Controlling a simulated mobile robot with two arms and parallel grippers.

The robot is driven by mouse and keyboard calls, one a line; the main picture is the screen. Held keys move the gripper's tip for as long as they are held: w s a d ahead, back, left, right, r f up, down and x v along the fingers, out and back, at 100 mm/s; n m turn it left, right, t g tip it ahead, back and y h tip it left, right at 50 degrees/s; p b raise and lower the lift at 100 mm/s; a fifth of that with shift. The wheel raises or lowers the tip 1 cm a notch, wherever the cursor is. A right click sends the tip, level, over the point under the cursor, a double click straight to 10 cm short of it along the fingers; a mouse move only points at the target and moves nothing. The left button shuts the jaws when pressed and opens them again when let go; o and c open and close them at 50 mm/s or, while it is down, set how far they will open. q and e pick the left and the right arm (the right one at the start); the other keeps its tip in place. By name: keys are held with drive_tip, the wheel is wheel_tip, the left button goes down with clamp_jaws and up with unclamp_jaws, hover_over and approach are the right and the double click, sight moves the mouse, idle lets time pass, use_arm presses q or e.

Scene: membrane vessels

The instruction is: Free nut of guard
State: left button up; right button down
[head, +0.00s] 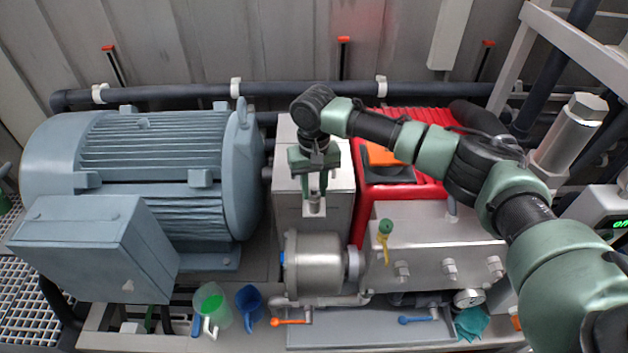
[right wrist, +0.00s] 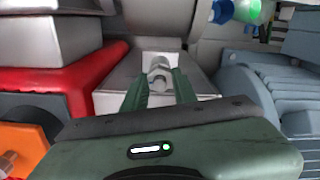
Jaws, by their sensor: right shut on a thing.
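The guard (head: 288,150) is a light grey metal box between the blue-grey motor and the red pump; it also shows in the right wrist view (right wrist: 112,103). My right gripper (head: 314,192) points down at the guard's near part. Its fingers are shut on a small silver metal piece, which looks like the nut (right wrist: 158,76), between the fingertips in the right wrist view. The fingers hide its sides, and I cannot tell whether it still touches the guard.
The motor (head: 150,150) stands left and the red pump (head: 409,195) right, with an orange piece (head: 381,154) in a dark tray on top. A steel vessel (head: 315,267) stands in front. Green (head: 212,303) and blue (head: 248,303) jugs stand at the front left.

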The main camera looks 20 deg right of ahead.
sight(314, 192)
drive_tip(key=n+p, duration=0.2)
drive_tip(key=p, duration=0.1)
drive_tip(key=shift+r+n, duration=0.25)
drive_tip(key=shift+n, duration=0.15)
drive_tip(key=n+p, duration=0.2)
drive_tip(key=shift+n, duration=0.3)
drive_tip(key=n+p, duration=0.1)
drive_tip(key=n, duration=0.1)
drive_tip(key=shift+f+n, duration=0.1)
drive_tip(key=shift+n, duration=0.2)
drive_tip(key=shift+n+p, duration=0.65)
drive_tip(key=shift+n, duration=0.95)
drive_tip(key=shift+f+n, duration=0.1)
drive_tip(key=shift+n, duration=0.2)
drive_tip(key=c, duration=1.1)
unclamp_jaws()
drive_tip(key=shift+r+b, duration=0.55)
drive_tip(key=shift+r, duration=3.35)
